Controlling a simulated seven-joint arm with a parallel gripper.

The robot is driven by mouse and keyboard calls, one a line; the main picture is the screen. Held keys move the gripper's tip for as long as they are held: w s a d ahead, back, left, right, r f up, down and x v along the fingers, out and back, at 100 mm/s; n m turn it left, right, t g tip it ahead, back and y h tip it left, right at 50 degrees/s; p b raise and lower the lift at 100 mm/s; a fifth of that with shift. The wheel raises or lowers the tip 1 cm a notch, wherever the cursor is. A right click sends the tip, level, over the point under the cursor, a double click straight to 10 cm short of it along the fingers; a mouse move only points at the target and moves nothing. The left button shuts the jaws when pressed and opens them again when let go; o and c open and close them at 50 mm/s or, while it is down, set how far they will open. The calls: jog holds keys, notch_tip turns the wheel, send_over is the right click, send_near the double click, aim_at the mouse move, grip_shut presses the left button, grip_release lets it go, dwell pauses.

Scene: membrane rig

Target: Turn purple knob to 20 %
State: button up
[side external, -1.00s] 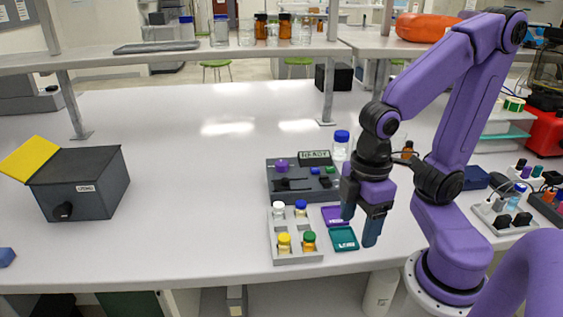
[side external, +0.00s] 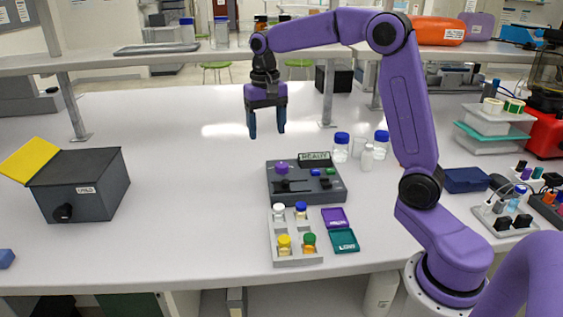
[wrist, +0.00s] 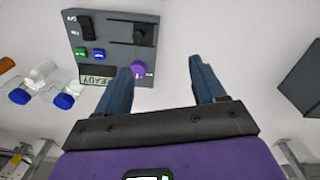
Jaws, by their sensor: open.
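The purple knob (side external: 282,167) sits on the upper left of a dark grey control panel (side external: 325,193) with a small display (side external: 314,157) that reads READY. In the wrist view the knob (wrist: 138,69) shows at the panel's near right corner, beside the left fingertip. My gripper (side external: 267,134) hangs fingers down above the table, higher than the panel and apart from the knob. It is open, with nothing between its blue fingers (wrist: 164,75). The knob's exact setting is too small to read.
A grey rack (side external: 281,257) with several capped vials stands in front of the panel, beside purple (side external: 337,217) and teal (side external: 344,240) trays. Blue-capped bottles (side external: 342,148) stand behind the panel at right. A dark box (side external: 85,182) is far left. The table between is clear.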

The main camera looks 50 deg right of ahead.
aim_at(282, 164)
jog(key=w+d+m, duration=0.4)
jog(key=d+m, duration=0.1)
jog(key=d, duration=0.6)
notch_tip(282, 164, down, 17)
jog(key=shift+r, duration=0.1)
jog(key=c, duration=1.1)
